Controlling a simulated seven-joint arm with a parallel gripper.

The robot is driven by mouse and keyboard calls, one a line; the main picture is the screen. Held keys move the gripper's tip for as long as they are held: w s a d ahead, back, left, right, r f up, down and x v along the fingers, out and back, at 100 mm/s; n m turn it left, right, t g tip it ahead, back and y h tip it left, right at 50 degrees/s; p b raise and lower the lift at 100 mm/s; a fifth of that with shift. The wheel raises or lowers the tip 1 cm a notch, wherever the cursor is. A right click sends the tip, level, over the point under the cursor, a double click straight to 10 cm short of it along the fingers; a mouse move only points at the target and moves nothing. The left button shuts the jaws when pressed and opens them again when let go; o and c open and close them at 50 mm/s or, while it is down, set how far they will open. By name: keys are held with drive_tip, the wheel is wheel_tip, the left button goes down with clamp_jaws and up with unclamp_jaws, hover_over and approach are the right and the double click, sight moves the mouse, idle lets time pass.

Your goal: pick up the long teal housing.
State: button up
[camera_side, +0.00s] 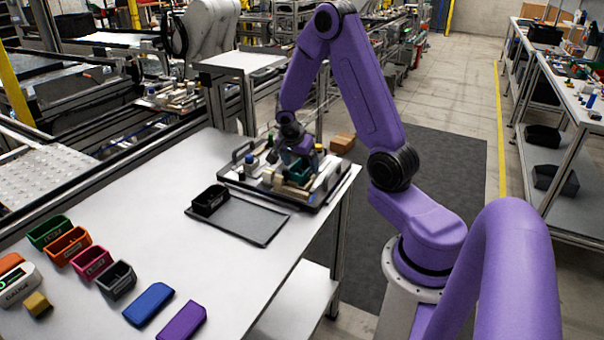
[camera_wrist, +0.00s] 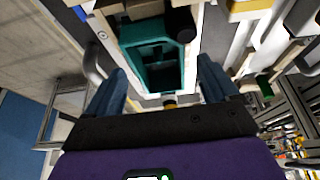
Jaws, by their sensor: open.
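The long teal housing (camera_wrist: 150,62) is an open-topped box with inner compartments, near the top centre of the wrist view. In the side view the teal housing (camera_side: 298,171) sits in the pallet fixture (camera_side: 315,205) at the table's far end, partly hidden by my arm. My gripper (camera_wrist: 162,85) is open and empty, with one blue finger on each side of the housing's near end in the picture. In the side view my gripper (camera_side: 297,150) is just above the fixture. I cannot tell whether the fingers are level with the housing.
A grey tray (camera_side: 245,220) with a black bin (camera_side: 210,200) lies in front of the fixture. Several coloured bins, a blue block (camera_side: 148,304) and a purple block (camera_side: 182,322) are at the near left. Posts and blocks crowd the fixture. The middle of the table is clear.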

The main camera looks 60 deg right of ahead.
drive_tip(key=shift+d+f, duration=0.15)
drive_tip(key=shift+f, duration=0.3)
drive_tip(key=c, duration=1.2)
drive_tip(key=shift+r, duration=0.1)
drive_tip(key=shift+r, duration=0.85)
drive_tip(key=s+a+r, duration=0.7)
drive_tip(key=s+r, duration=0.4)
drive_tip(key=s, duration=0.1)
drive_tip(key=shift+a, duration=0.15)
